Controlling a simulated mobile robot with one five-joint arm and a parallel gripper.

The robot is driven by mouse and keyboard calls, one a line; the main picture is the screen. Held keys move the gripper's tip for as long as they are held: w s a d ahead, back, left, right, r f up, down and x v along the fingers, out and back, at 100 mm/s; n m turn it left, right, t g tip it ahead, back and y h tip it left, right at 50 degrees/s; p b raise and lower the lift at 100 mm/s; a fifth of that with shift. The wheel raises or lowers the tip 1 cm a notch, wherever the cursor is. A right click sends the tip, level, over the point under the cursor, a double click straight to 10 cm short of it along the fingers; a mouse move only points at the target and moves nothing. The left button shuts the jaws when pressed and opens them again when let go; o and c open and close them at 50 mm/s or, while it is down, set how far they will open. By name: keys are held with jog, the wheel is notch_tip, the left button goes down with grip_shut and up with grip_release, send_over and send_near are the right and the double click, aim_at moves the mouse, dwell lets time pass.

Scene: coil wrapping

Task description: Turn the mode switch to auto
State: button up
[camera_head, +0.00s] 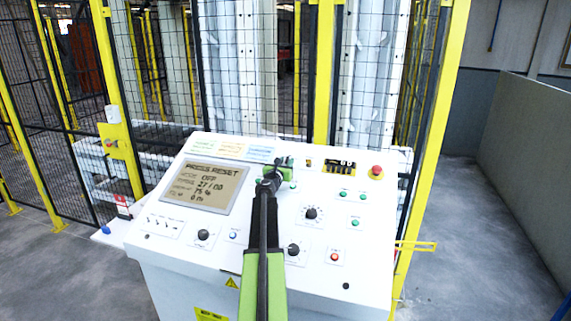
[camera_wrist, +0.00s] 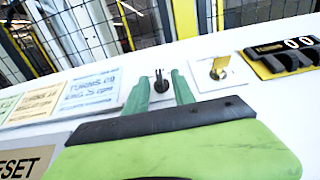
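My gripper (camera_head: 281,167) is over the upper middle of a white control panel (camera_head: 150,222). In the wrist view its two green fingers (camera_wrist: 160,90) are apart, with a small black knob switch (camera_wrist: 160,82) between them. I cannot tell whether the fingers touch the knob. No mode label is readable, so I cannot confirm that this knob is the mode switch. A brass key-like switch (camera_wrist: 219,69) sits just right of the fingers. The panel's display (camera_head: 207,187) reads "PRESS RESET", with "OFF" on the line below.
A red emergency button (camera_head: 376,171) is at the panel's upper right. Other black knobs (camera_head: 311,213) and small coloured buttons lie lower down. A dark counter block (camera_wrist: 285,58) stands right of the key-like switch. Yellow-framed mesh fencing (camera_head: 130,150) rises behind the panel.

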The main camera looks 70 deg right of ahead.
jog(key=shift+d, duration=0.65)
jog(key=shift+c, duration=0.2)
